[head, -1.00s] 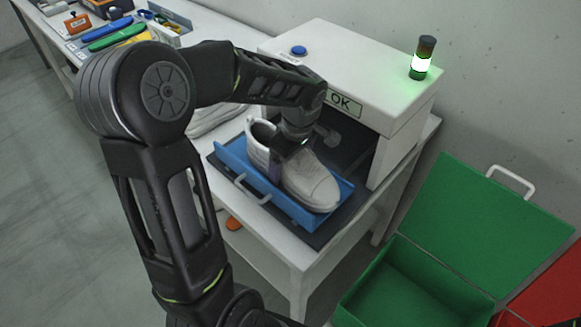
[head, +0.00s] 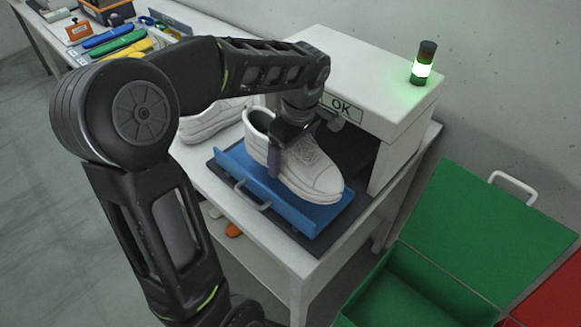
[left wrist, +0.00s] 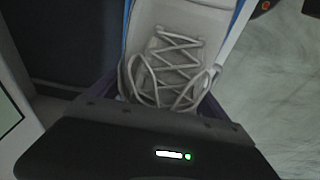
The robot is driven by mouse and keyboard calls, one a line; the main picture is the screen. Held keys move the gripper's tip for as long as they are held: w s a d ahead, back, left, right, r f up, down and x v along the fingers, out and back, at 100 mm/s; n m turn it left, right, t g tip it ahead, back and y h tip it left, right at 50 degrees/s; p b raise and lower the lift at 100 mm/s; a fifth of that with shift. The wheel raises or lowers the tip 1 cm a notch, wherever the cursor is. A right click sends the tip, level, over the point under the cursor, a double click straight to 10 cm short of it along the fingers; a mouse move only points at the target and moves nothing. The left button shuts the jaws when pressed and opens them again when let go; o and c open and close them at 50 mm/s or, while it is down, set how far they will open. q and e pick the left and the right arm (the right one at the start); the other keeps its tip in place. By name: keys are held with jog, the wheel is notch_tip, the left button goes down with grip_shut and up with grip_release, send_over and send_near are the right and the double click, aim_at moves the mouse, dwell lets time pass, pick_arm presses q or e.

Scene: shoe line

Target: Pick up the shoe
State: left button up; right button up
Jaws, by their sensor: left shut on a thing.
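A white lace-up shoe (head: 311,172) is over the blue tray (head: 262,199) in front of the white machine, its toe pointing right. It looks raised a little above the tray. My left gripper (head: 283,150) is shut on the shoe around its middle, with one finger visible on its near side. In the left wrist view the laces of the shoe (left wrist: 172,65) show just beyond the gripper body; the fingertips are mostly hidden. My right gripper is not in view.
The white machine (head: 405,112) with an OK label and green-lit lamp (head: 422,65) stands close behind. Another white shoe (head: 205,122) lies to the left on the table. An open green crate (head: 400,270) stands at lower right, beside a red one (head: 550,300).

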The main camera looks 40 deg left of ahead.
aim_at(292, 150)
pick_arm(q)
notch_tip(292, 150, up, 4)
jog(key=shift+r, duration=0.2)
dwell(0.9)
